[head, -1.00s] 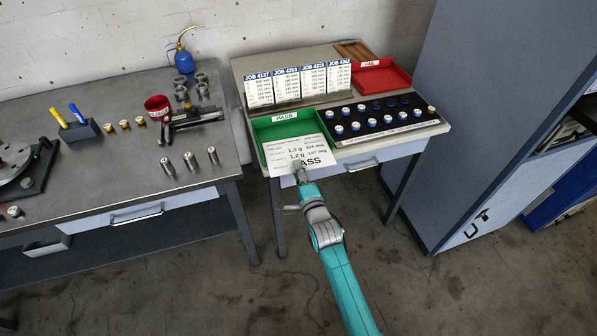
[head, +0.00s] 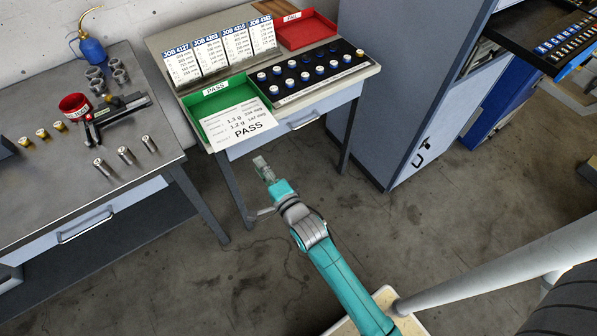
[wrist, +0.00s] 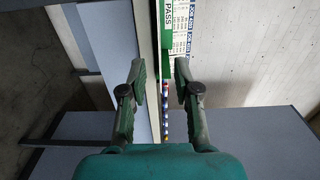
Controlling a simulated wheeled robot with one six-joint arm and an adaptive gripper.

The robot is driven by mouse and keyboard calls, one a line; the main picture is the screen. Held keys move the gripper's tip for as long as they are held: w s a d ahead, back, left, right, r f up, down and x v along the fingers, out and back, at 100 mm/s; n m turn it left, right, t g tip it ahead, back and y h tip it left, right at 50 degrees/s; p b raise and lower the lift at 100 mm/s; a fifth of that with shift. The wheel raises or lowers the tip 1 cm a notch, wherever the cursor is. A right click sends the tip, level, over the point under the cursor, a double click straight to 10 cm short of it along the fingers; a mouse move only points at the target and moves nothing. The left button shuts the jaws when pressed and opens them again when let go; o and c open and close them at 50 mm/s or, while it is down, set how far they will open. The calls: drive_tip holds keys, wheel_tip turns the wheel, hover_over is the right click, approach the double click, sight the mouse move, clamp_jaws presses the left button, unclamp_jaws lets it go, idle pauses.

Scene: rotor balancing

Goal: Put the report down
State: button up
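The report (head: 238,122) is a white sheet with printed lines and a large PASS. In the head view it lies in the green PASS tray (head: 206,106), its near edge reaching over the tray's front rim. My gripper (head: 262,165) is in front of the small table, below and apart from the report. In the wrist view my gripper (wrist: 157,85) has its two fingers spread with nothing between them. The report is not clearly seen in the wrist view.
A red tray (head: 305,30), job cards (head: 222,48) and a black rack of several capped pieces (head: 312,72) share the small table. A grey workbench (head: 40,105) stands left. A blue-grey cabinet (head: 405,75) stands right. Bare floor lies around my arm.

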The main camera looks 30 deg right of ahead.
drive_tip(key=s+n+g, duration=0.2)
drive_tip(key=s+n, duration=1)
drive_tip(key=s, duration=2)
drive_tip(key=s+r+n+g, duration=0.1)
drive_tip(key=s+r+n, duration=0.4)
drive_tip(key=s, duration=0.4)
drive_tip(key=shift+r, duration=0.65)
drive_tip(key=shift+s+r+n, duration=0.25)
drive_tip(key=shift+n, duration=0.15)
drive_tip(key=shift+c, duration=1.2)
drive_tip(key=shift+s+r, duration=0.1)
clamp_jaws()
